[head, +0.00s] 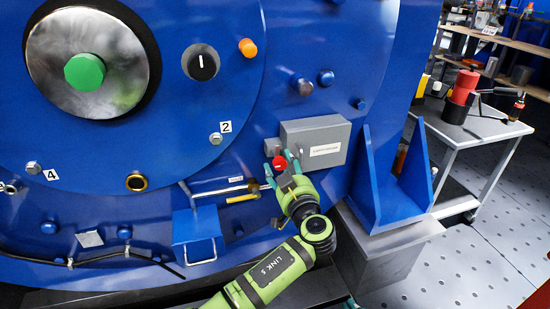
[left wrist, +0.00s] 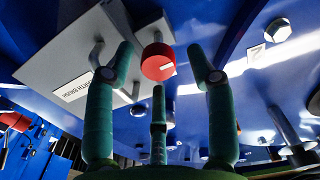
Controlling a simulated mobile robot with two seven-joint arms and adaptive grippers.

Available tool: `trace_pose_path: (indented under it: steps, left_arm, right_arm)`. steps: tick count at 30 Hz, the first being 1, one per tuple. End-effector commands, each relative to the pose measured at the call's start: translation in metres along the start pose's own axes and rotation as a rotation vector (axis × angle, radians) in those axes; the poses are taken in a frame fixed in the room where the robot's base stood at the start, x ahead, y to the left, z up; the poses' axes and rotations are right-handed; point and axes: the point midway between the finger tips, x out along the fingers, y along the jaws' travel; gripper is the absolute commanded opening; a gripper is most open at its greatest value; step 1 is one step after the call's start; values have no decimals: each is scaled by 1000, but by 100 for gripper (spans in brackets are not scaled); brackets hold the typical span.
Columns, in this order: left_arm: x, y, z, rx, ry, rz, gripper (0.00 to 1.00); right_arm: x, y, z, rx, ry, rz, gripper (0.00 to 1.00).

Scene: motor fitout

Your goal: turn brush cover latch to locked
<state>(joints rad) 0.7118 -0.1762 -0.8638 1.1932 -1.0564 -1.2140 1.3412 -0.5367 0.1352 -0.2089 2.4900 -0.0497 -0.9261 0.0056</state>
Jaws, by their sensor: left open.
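The brush cover latch shows as a round red knob (head: 279,163) with a white mark, beside a grey box (head: 306,130) with a white label on the blue motor face. My left gripper (head: 282,168) is at the knob, its teal fingers spread around it. In the left wrist view the red knob (left wrist: 157,62) appears between the open fingers (left wrist: 160,75), with visible gaps. Its white mark points to the lower right there. The grey box (left wrist: 85,55) is on the left in that view. A teal tip of my right gripper (head: 350,303) shows at the head view's bottom edge.
A blue bracket (head: 385,190) juts out right of the grey box. A blue box with a handle (head: 197,235) and a yellow-handled tool (head: 243,198) are to the left. A cart (head: 470,130) with red and black items stands at the right, over open floor.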

Motion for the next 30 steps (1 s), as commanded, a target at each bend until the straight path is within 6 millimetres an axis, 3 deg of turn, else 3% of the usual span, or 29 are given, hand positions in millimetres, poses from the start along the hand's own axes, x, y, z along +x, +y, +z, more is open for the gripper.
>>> trace_pose_path:
  steps: [11, 14, 15, 16, 30]
  left_arm:
    - [-2, 1, 1, 0, -1, -1, 56]
    - [-2, 1, 0, 0, -1, -1, 24]
    - [-2, 1, 0, 0, -1, -1, 8]
    - [-2, 1, 0, 0, 0, -1, 1]
    - [-1, 1, -3, 32, 6, -2, 0]
  right_arm:
    - [-1, 2, 8, 3, -40, 3, 0]
    - [-1, 2, 8, 3, -40, 3, 0]
    - [-1, 2, 8, 3, -40, 3, 0]
    - [-1, 2, 8, 3, -39, 3, 0]
    - [0, 1, 7, 3, -32, 3, 0]
